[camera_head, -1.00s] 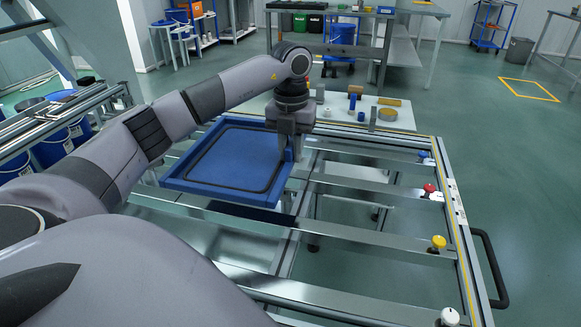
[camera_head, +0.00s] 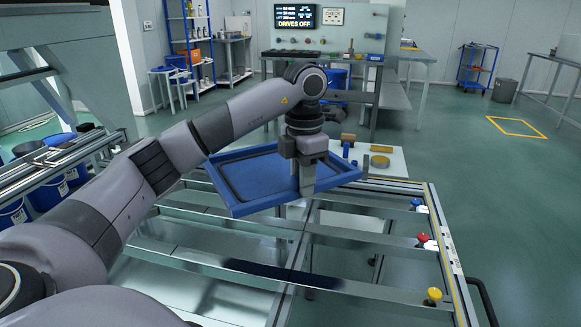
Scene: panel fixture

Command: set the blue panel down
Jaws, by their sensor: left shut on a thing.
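The blue panel (camera_head: 255,178) is a shallow tray-like square with a raised rim and a dark line inside it. It hangs in the air above the metal frame fixture (camera_head: 355,238), turned and somewhat tilted in the view. My left gripper (camera_head: 307,190) is shut on the panel near its right side; its fingers hide part of the rim. A dark shadow (camera_head: 283,275) lies on the crossbars below, well apart from the panel. My right gripper is not in view.
Blue, red (camera_head: 423,238) and yellow (camera_head: 433,295) knobs line the fixture's right rail. Blue bins (camera_head: 12,213) are at left. Open floor lies to the right.

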